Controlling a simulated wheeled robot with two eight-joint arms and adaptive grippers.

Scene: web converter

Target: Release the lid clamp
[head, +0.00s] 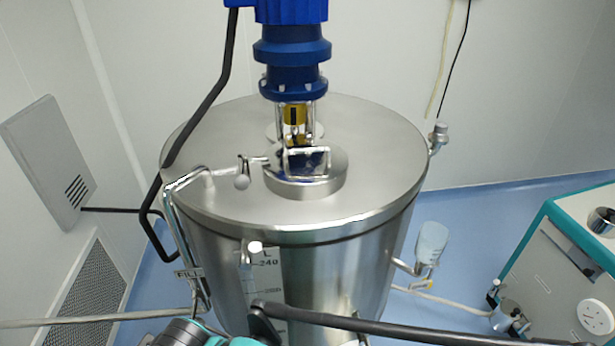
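A large steel tank (375,265) stands in the middle of the head view with a round, flat steel lid (380,165) on it. The lid lies level on the tank's rim. A small bright metal fitting (251,254) with a pale top sits at the front of the rim, just under the lid's edge. It looks like the lid clamp, but it is too small to tell whether it is fastened. A grey and teal piece, seemingly part of my arm, shows at the bottom edge, below and left of this fitting. I see neither gripper's fingers.
A blue mixer motor (292,55) rises from the lid's centre. A bent pipe (190,182) and black hose (207,105) run along the left. A black bar or hose (400,326) crosses low in front. A teal-and-white machine (560,265) stands at right.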

